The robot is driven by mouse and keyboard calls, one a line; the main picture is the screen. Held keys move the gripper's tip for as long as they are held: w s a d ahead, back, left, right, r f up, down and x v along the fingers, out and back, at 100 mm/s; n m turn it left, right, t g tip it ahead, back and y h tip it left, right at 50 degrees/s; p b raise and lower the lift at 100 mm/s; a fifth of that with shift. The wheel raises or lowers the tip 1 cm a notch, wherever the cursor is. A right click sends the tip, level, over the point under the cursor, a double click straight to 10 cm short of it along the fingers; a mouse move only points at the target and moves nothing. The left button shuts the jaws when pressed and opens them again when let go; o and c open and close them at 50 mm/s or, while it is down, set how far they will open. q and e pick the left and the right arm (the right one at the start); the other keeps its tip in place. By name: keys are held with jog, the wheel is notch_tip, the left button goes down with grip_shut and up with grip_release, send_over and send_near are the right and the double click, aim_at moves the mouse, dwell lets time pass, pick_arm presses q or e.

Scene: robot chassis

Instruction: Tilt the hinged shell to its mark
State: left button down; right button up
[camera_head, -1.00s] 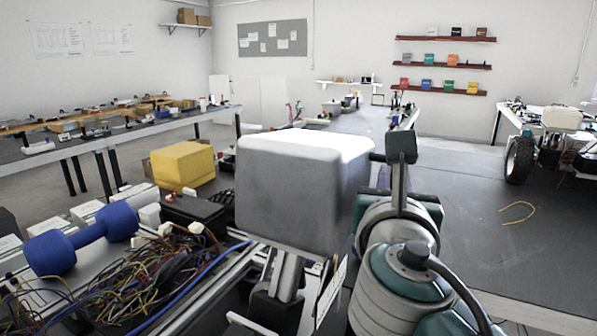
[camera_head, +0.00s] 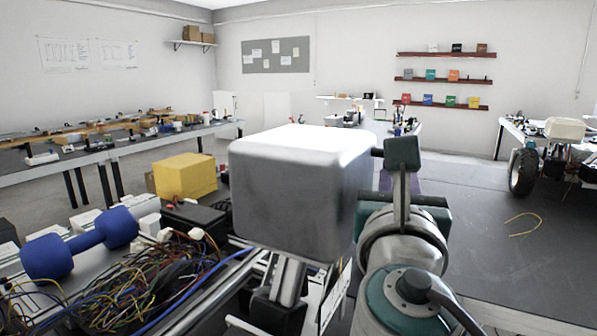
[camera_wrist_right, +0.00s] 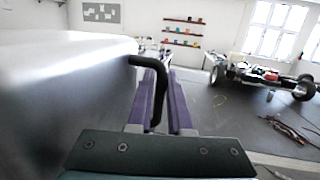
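The hinged shell is a grey box with rounded edges (camera_head: 290,195) in the middle of the head view, on a metal support. It fills the left of the right wrist view (camera_wrist_right: 60,100). A black bent handle (camera_wrist_right: 146,61) comes out of its side and runs down between the purple fingers of my right gripper (camera_wrist_right: 160,85). The fingers stand close on both sides of the handle. In the head view my right arm hides most of this gripper. A pale plate (camera_head: 337,297) shows below the shell; I cannot make out a mark. My left gripper is not in view.
Left of the shell are a blue dumbbell-shaped object (camera_head: 80,246), a tangle of wires (camera_head: 165,275) and a yellow box (camera_head: 185,176). A dark tabletop (camera_head: 470,235) is mostly bare on the right, with a yellow wire loop (camera_head: 523,224). A wheeled chassis (camera_head: 550,150) stands beyond.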

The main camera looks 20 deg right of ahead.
jog(key=shift+o, duration=0.5)
jog(key=shift+s, duration=0.1)
jog(key=b+v, duration=0.2)
jog(key=v, duration=0.7)
jog(key=shift+s+a, duration=0.3)
jog(key=shift+f, duration=0.1)
